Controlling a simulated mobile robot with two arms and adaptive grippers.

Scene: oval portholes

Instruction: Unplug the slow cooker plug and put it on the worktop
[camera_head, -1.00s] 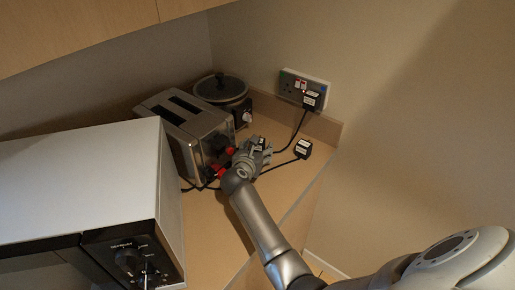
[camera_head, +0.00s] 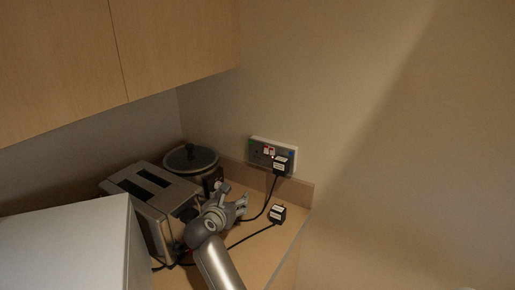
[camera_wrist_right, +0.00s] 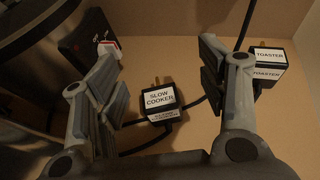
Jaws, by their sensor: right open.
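The slow cooker plug (camera_wrist_right: 160,103), black with a white "SLOW COOKER" label, lies on the worktop (camera_wrist_right: 205,130) in the right wrist view, prongs pointing up the picture. My right gripper (camera_wrist_right: 162,62) is open, its fingers spread either side of the plug with gaps showing. In the head view my right gripper (camera_head: 240,206) is low over the worktop (camera_head: 262,262), right of the toaster; the slow cooker plug cannot be made out there. The wall socket (camera_head: 257,147) holds another black plug (camera_head: 281,166) whose label is too small to read. My left gripper is out of view.
The toaster plug (camera_wrist_right: 266,64) lies to the right; it also shows in the head view (camera_head: 277,213). The toaster (camera_head: 150,200) and slow cooker (camera_head: 190,160) stand to the left. Cables cross the worktop. A white-topped appliance (camera_head: 70,245) fills the lower left.

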